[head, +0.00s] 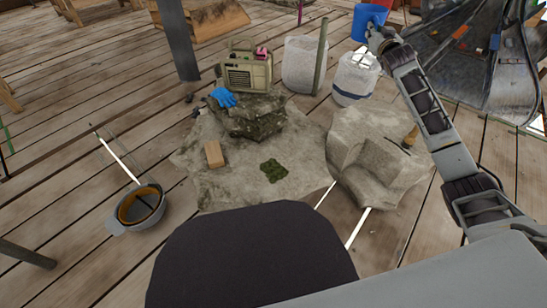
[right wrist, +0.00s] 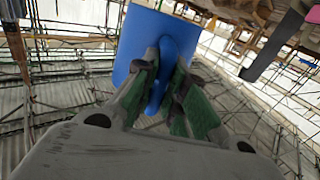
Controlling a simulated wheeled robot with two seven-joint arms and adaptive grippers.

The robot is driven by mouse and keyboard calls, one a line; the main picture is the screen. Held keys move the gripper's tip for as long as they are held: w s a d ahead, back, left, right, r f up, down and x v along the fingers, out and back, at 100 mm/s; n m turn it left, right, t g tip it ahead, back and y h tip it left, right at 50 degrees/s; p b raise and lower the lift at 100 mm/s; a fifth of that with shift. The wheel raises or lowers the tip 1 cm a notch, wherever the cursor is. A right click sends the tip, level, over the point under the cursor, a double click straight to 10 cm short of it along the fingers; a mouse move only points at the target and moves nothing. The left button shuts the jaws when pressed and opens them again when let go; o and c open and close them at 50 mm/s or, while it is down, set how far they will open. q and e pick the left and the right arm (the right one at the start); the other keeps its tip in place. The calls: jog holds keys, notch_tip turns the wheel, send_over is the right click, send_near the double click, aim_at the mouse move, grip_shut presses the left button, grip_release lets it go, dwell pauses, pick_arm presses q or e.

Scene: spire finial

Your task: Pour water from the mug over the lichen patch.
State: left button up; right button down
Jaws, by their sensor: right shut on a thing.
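The blue mug (head: 368,22) is held up at the top right of the head view. My right gripper (head: 378,36) is shut on its handle. In the right wrist view the mug (right wrist: 135,45) fills the upper middle, with its handle between the green-padded fingers of the right gripper (right wrist: 168,95). The mug looks roughly upright in the head view; its contents are hidden. The lichen patch (head: 273,170) is a dark green spot on the pale flat stone (head: 225,185) at the middle, well left of and nearer than the mug. My left gripper is not in view.
On the stone lie a rough rock (head: 255,118), a blue glove (head: 223,97) and a tan block (head: 214,153). A carved stone (head: 375,160) with a wooden-handled tool is at right. White buckets (head: 355,78) and a beige radio (head: 247,72) stand behind. A grey bowl (head: 138,208) is at left.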

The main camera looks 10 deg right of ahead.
jog(key=shift+d+r+h, duration=0.3)
jog(key=shift+d+r, duration=0.25)
jog(key=shift+d, duration=0.3)
jog(key=shift+d+f, duration=0.1)
jog(key=shift+d, duration=0.05)
jog(key=shift+f, duration=0.1)
notch_tip(320, 180, down, 13)
jog(key=n+y, duration=0.2)
jog(key=y, duration=0.1)
jog(key=shift+s+d+r+y, duration=0.2)
jog(key=shift+y, duration=0.2)
dwell(1.0)
jog(key=shift+a+f, duration=0.15)
